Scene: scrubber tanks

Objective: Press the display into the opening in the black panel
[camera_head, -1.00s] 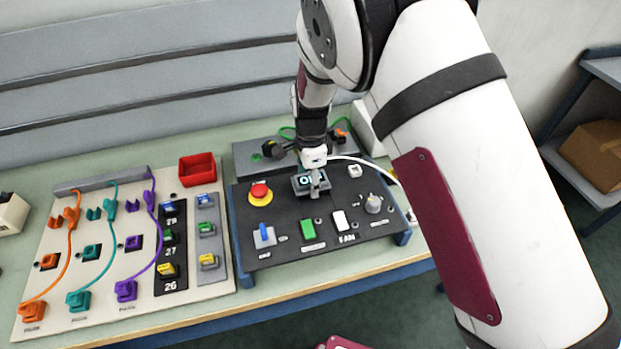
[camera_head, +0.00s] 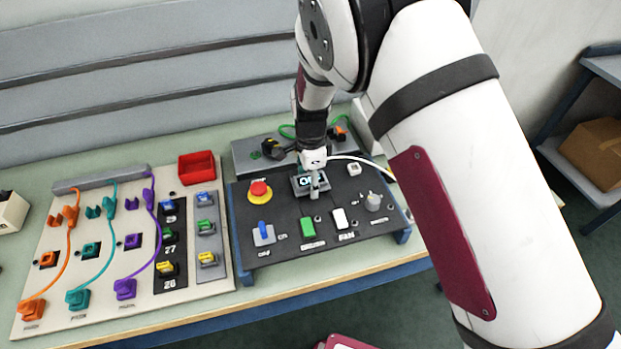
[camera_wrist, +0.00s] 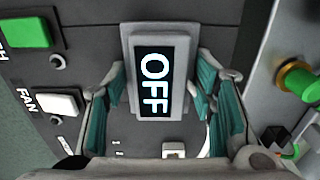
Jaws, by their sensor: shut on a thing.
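The display (camera_wrist: 155,72) is a grey-framed block whose dark screen reads OFF. In the wrist view it sits between the teal-padded fingers of my gripper (camera_wrist: 160,95), which is shut on it. In the head view the display (camera_head: 307,182) is at the upper middle of the black panel (camera_head: 285,222), with my gripper (camera_head: 312,180) over it. The opening is not visible; the display and gripper cover that area. I cannot tell how deep the display sits.
A red emergency button (camera_head: 259,191) is left of the display. A blue switch (camera_head: 263,234), green switch (camera_head: 307,228) and white FAN switch (camera_head: 340,219) line the front. A grey knob (camera_head: 373,202) is right. A cable board (camera_head: 110,245) and red bin (camera_head: 197,167) stand left.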

